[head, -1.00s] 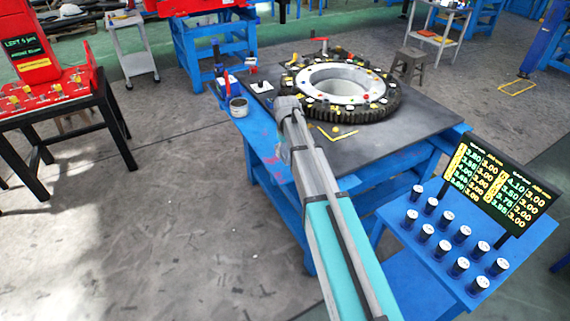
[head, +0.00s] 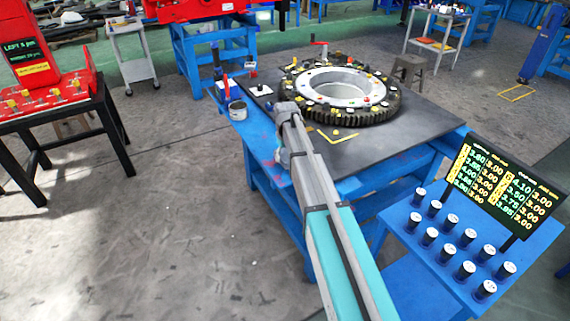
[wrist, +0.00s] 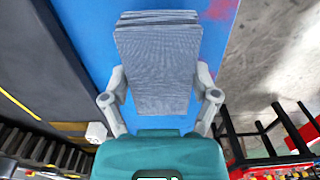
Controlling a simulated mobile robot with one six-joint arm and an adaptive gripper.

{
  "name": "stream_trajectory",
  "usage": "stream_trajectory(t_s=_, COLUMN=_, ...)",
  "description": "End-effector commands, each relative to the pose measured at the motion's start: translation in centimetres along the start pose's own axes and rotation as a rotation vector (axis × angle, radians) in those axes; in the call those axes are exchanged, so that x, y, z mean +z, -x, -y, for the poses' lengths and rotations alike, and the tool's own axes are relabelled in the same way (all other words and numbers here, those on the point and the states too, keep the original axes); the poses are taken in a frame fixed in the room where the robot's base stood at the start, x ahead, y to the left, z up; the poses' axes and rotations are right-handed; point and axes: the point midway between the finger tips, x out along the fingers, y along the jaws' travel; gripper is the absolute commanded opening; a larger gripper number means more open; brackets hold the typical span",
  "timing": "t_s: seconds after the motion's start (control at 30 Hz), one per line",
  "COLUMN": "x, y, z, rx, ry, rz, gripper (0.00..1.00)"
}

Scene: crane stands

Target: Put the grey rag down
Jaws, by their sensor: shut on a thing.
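The grey rag (wrist: 158,62) is a folded, layered block in the wrist view, held between the two fingers of my gripper (wrist: 160,90). My gripper is shut on it. Behind the rag is the blue top of the workbench (wrist: 85,25), with a dark mat beside it at left. I cannot tell whether the rag touches the bench. In the head view my arm reaches to the near left edge of the bench (head: 262,150), and the fingers and rag are hidden behind the arm's end.
A large toothed ring (head: 340,92) with small parts on it lies on the dark mat. A tin (head: 237,110) stands on the bench's left strip. A blue stand (head: 420,262) with several dark cylinders and a number board (head: 505,190) is at right. A red-topped table (head: 50,105) stands at left.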

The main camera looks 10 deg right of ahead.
Motion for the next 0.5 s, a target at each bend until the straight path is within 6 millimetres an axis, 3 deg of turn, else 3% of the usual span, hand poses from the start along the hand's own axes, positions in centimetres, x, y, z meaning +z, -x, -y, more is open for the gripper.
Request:
stream_trajectory(t_s=0.2, x=0.1, y=-2.1, z=0.1, rx=0.000, ry=0.000, rz=0.000, gripper=0.39)
stream_trajectory(t_s=0.5, x=0.1, y=-2.5, z=0.1, rx=0.000, ry=0.000, rz=0.000, gripper=0.39)
